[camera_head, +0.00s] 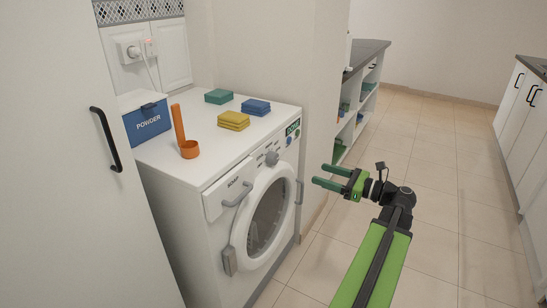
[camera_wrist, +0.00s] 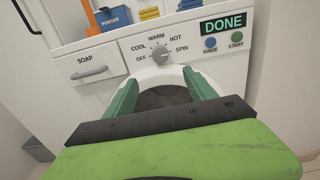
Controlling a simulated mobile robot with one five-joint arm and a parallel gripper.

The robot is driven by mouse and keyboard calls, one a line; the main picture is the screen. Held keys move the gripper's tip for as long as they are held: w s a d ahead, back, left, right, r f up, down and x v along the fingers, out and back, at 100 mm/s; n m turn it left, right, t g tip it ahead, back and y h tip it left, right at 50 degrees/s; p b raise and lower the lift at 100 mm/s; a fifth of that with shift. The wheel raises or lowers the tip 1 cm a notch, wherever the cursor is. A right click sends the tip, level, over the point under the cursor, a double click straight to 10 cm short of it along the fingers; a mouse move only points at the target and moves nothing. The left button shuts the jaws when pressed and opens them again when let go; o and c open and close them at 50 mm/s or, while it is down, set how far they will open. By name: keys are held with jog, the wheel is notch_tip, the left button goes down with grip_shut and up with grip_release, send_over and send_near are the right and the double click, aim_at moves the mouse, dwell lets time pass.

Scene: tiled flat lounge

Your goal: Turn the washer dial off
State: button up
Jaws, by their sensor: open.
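The washer (camera_head: 205,220) stands in a gap beside a tall white cabinet. Its grey round dial (camera_wrist: 160,53) is on the front panel, ringed by the labels OFF, COOL, WARM, HOT and SPIN; it also shows in the head view (camera_head: 271,158). The dial's pointer seems to be near the top, but I cannot tell its exact label. My gripper (camera_head: 320,175) is open and empty, in front of the washer and to the right of the dial in the head view. In the wrist view my gripper's fingertips (camera_wrist: 160,80) are below the dial, apart from it.
A DONE display (camera_wrist: 223,24) and the RINSE (camera_wrist: 210,43) and START (camera_wrist: 237,38) buttons sit right of the dial. The soap drawer (camera_wrist: 90,68) is left. A powder box (camera_head: 148,122), an orange scoop (camera_head: 189,149) and sponges (camera_head: 233,121) are on top. Open floor lies right.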

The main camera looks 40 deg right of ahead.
aim_at(276, 159)
jog(key=x, duration=1.7)
jog(key=shift+w, duration=0.25)
jog(key=c, duration=1.4)
